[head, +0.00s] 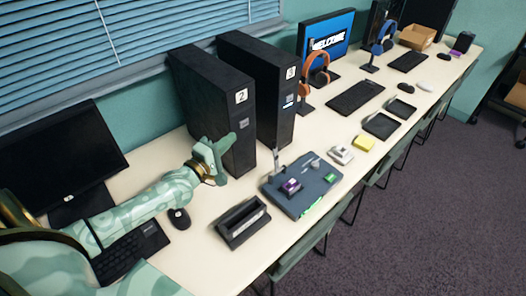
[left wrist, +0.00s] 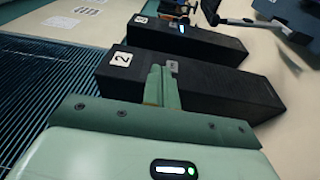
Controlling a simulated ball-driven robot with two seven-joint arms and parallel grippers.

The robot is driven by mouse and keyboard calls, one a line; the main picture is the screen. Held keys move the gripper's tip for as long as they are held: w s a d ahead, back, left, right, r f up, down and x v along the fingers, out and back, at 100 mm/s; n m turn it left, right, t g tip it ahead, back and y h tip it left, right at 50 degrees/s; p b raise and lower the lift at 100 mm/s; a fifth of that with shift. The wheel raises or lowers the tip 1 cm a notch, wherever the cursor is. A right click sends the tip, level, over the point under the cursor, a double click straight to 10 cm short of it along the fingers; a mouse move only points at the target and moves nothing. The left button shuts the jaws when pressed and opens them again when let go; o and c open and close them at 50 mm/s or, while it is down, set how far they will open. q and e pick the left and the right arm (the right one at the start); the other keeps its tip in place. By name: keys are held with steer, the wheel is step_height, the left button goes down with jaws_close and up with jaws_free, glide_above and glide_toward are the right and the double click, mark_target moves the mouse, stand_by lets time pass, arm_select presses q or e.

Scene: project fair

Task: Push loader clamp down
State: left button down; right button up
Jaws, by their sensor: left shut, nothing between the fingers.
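A dark blue-grey board (head: 318,190) lies on the table in the head view, with small parts on it. A slim grey upright piece (head: 277,160) stands at its far left corner; it looks like the loader clamp's lever, but is too small to be sure. A dark fixture with a pale lever also shows at the top right of the left wrist view (left wrist: 262,20). My left gripper (head: 230,140) is shut and empty, in front of the black tower marked 2 (head: 215,95), left of the board and apart from it. My right gripper is out of view.
A second black tower marked 3 (head: 265,75) stands beside the first. A dark open holder (head: 243,222) sits left of the board near the front edge. A purple block (head: 291,187) is on the board. A yellow block (head: 364,143) lies beyond it.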

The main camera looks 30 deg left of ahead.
arm_select(q)
step_height(320, 180, down, 8)
steer(key=b, duration=0.5)
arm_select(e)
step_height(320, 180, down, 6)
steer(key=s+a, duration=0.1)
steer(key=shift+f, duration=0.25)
arm_select(q)
steer(key=shift+w, duration=0.2)
steer(key=b, duration=0.2)
glide_above(276, 157)
steer(key=s+a, duration=0.2)
steer(key=a, duration=0.2)
steer(key=shift+f, duration=0.15)
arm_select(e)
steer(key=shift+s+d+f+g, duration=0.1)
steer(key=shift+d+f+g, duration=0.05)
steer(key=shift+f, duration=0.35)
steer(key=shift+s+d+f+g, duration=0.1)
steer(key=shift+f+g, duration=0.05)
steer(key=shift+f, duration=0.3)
